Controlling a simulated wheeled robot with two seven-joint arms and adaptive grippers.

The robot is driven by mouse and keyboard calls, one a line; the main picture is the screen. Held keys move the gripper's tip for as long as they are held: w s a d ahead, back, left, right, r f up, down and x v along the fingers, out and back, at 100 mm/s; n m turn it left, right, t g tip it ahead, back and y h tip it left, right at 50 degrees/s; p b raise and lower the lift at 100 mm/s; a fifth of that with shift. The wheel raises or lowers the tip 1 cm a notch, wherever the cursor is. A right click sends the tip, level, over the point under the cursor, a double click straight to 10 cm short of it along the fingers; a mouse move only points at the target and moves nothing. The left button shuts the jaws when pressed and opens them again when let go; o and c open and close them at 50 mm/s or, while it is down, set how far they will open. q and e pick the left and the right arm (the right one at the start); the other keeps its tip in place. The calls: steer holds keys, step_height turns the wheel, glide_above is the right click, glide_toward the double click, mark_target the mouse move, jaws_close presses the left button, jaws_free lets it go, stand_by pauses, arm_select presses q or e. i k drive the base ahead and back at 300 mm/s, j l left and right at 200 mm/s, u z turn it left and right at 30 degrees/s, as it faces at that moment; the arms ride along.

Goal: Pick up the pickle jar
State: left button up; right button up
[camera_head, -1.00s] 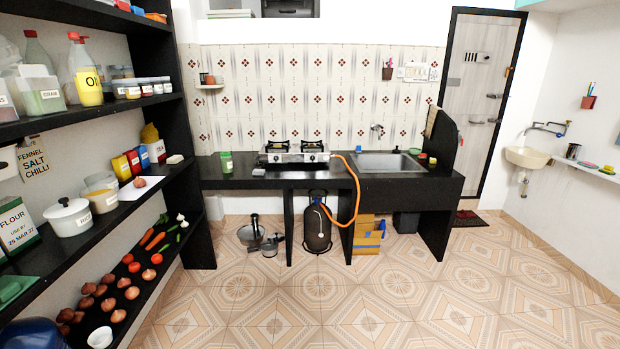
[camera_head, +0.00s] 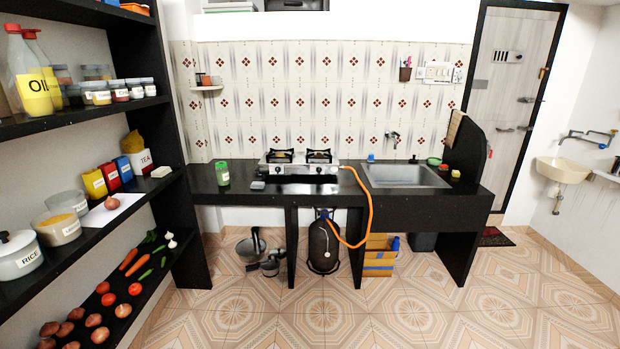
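A green jar with a pale label (camera_head: 222,173), which looks like the pickle jar, stands upright on the black counter (camera_head: 330,198), left of the gas stove (camera_head: 299,162). Its label is too small to read. Neither of my grippers shows in the head view.
A tall black shelf (camera_head: 180,150) with jars, bottles and vegetables stands close on the left. A small grey block (camera_head: 258,185) lies right of the jar. A sink (camera_head: 405,175) is set into the counter's right part. The tiled floor (camera_head: 340,312) before the counter is clear.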

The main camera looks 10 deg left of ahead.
mark_target(222, 169)
steer(key=i+l+u, duration=0.1)
steer(key=i+u, duration=0.2)
steer(key=i, duration=0.15)
steer(key=i+l+u, duration=0.25)
steer(key=i, duration=0.2)
steer(key=i+l+u, duration=0.3)
steer(key=i, duration=0.15)
steer(key=j, duration=0.1)
